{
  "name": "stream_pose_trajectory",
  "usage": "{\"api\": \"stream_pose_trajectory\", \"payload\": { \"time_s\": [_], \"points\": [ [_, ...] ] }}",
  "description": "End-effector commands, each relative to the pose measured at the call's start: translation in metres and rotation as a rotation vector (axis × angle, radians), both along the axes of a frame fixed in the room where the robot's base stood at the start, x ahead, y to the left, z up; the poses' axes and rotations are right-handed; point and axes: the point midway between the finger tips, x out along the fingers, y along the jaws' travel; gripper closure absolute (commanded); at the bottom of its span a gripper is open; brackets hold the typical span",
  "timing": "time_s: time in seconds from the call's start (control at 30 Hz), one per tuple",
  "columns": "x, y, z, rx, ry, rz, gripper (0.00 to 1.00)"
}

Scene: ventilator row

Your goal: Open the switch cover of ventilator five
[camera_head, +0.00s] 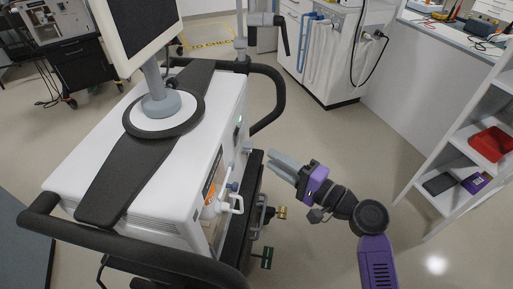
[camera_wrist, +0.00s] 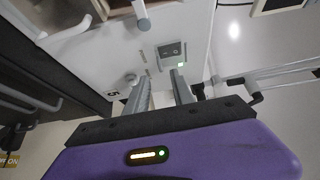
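The ventilator (camera_head: 165,150) is a white cart with a screen on top. On its side is a small grey switch panel (camera_head: 238,130) with a green light. In the wrist view the switch panel (camera_wrist: 171,50) shows two small dark parts, with the green light beside it; I cannot tell whether a cover is shut over it. A small dark mark like a 5 (camera_wrist: 113,92) is on the white side. My gripper (camera_head: 279,161) is beside the cart, apart from it. In the wrist view my gripper (camera_wrist: 160,88) is open and empty, its two fingers pointing toward the panel side.
White spouts (camera_head: 228,200) stick out from the cart's side, and a black handle bar (camera_head: 275,90) curves around its far end. Shelves with a red bin (camera_head: 491,144) stand at right. Bare floor (camera_head: 300,235) lies between.

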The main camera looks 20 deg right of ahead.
Motion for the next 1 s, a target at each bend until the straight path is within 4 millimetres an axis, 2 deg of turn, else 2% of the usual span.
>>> {"api": "stream_pose_trajectory", "payload": {
  "time_s": [0.4, 0.6, 0.8, 0.83, 0.97, 1.0],
  "points": [
    [0.053, 0.027, 0.0, -0.004, -0.001, 0.0, 0.71],
    [0.062, 0.031, 0.0, -0.004, -0.001, -0.002, 0.71],
    [0.062, 0.031, 0.0, -0.004, -0.001, -0.002, 0.71],
    [0.062, 0.031, 0.0, -0.004, -0.001, -0.002, 0.73],
    [0.062, 0.031, 0.0, -0.004, -0.001, -0.002, 0.98],
    [0.062, 0.031, 0.0, -0.004, -0.001, -0.002, 1.0]
  ]
}}
